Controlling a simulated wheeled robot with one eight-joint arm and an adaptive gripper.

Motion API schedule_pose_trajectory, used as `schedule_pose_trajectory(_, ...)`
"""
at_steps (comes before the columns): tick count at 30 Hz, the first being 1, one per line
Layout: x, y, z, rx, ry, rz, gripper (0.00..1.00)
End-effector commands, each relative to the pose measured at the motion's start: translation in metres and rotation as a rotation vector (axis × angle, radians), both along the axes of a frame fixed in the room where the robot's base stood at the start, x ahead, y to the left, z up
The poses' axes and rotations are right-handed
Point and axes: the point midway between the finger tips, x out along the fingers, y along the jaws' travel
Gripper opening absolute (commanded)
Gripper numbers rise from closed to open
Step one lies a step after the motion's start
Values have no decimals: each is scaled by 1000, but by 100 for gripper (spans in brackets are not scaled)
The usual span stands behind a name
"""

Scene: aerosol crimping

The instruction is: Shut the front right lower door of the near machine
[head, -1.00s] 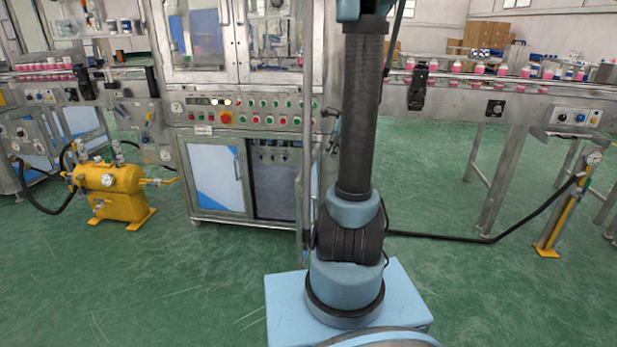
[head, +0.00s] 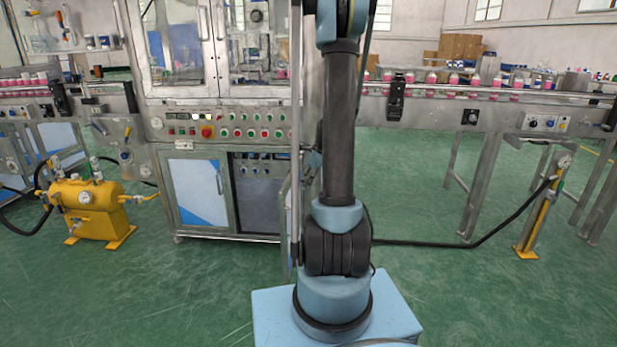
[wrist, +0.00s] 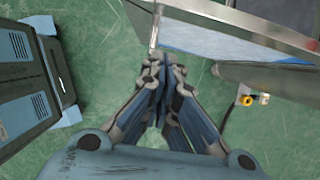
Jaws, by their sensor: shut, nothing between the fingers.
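The near machine (head: 225,125) stands in the middle of the head view. Its front right lower door (head: 291,215) stands open, swung outward and seen almost edge-on, partly behind my arm. The dark lower compartment (head: 258,195) beside it is exposed, with gauges and knobs at its top. The left lower door (head: 197,192) is shut. In the wrist view, a metal-framed panel (wrist: 220,38) with a white-blue face, apparently the open door, lies just beyond my gripper (wrist: 163,68). My gripper is shut and empty, its tips close to the panel's edge; contact cannot be told. The head view does not show my gripper.
A yellow tank (head: 88,208) with hoses stands on the floor at left. A conveyor (head: 430,115) with pink bottles runs at right on metal legs. A black hose (head: 430,244) crosses the floor to a yellow stand (head: 535,220). The green floor before the machine is clear.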

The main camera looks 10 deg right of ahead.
Motion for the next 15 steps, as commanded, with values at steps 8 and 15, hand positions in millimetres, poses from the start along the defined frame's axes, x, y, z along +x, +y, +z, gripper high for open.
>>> schedule_pose_trajectory(8, 11, 27, -11, 0, 0, 3, 0)
schedule_pose_trajectory(15, 17, 39, -10, 0, 0, 0, 0)
